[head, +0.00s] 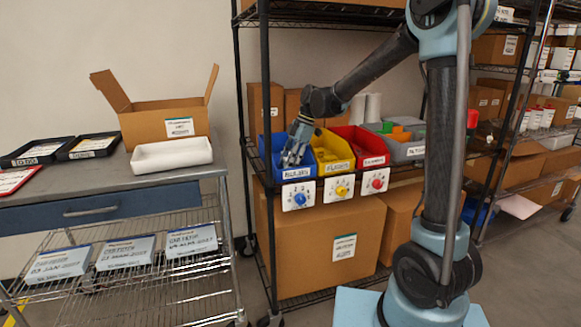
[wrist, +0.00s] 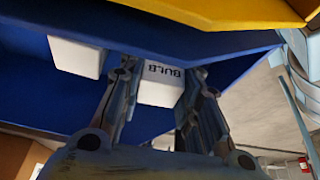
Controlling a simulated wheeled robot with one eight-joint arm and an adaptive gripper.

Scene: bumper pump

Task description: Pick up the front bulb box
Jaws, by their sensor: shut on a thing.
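A blue bin (head: 304,167) labelled BULBS stands on the rack shelf, at the left end of a row of bins. My gripper (head: 291,158) reaches down into it from above. In the wrist view, my gripper (wrist: 162,72) has its two fingers on either side of a white box marked BULB (wrist: 160,92), the front bulb box, and is shut on it. The box still lies within the blue bin's outline (wrist: 215,52); whether it touches the bin floor I cannot tell. A second white box (wrist: 77,57) sits apart to the left. The head view hides the boxes behind my gripper.
A yellow bin (head: 338,167) and a red bin (head: 372,162) stand right of the blue one, then a grey bin (head: 408,152). Numbered dial cards hang below. A rack post (head: 266,90) rises close by on the left. A cart (head: 110,190) with an open carton stands farther left.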

